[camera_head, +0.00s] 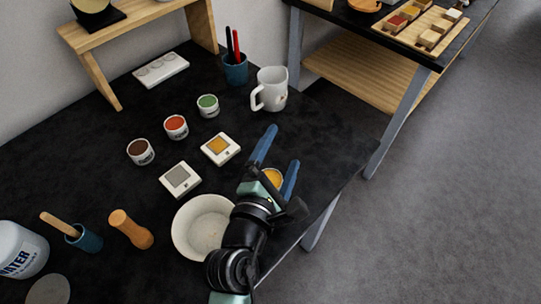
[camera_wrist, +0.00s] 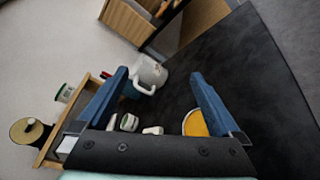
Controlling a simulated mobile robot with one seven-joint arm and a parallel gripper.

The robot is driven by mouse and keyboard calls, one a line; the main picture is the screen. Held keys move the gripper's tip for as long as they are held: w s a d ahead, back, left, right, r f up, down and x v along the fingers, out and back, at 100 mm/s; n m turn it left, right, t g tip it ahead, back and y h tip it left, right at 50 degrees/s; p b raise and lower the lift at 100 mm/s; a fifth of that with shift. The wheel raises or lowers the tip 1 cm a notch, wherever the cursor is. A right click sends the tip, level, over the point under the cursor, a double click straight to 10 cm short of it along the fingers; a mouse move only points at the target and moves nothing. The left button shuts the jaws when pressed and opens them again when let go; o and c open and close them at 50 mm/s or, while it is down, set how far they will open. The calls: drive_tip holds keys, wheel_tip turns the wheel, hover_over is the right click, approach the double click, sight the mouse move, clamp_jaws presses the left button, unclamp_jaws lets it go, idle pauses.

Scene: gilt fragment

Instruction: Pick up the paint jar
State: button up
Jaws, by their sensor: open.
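Several small white paint jars stand on the black table (camera_head: 330,150): a brown one (camera_head: 140,151), an orange-red one (camera_head: 176,126) and a green one (camera_head: 208,105). A yellow-topped jar (camera_head: 272,175) is near the right table edge, partly hidden by my gripper (camera_head: 283,146). In the wrist view a yellow round top (camera_wrist: 194,124) shows low, beside the right finger and partly covered by my gripper's body. My gripper is open, its blue fingers apart with nothing held between them. I cannot tell the height of the fingers above the table.
A white mug (camera_head: 271,89) and a blue pen cup (camera_head: 235,70) stand beyond my gripper. A pale bowl (camera_head: 190,232) is close to my arm. Two square pans, grey (camera_head: 180,179) and yellow (camera_head: 221,149), lie left.

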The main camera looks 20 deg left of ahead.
sight(273, 172)
drive_tip(key=s+f+n+g+p, duration=0.1)
drive_tip(key=s+n+p, duration=0.2)
drive_tip(key=s+f+n+g+p, duration=0.1)
drive_tip(key=s+f+n+p, duration=0.1)
drive_tip(key=s+n, duration=0.1)
drive_tip(key=s+f+n+g+p, duration=0.1)
drive_tip(key=s+n+p, duration=0.2)
drive_tip(key=s+n, duration=0.1)
drive_tip(key=shift+s+a+f+n+y+p, duration=0.1)
drive_tip(key=shift+a+f+n+y+p, duration=0.1)
drive_tip(key=shift+f+n+y+p, duration=0.15)
drive_tip(key=x, duration=1.3)
drive_tip(key=shift+s+f+b, duration=0.1)
drive_tip(key=shift+b, duration=0.2)
drive_tip(key=c, duration=1.6)
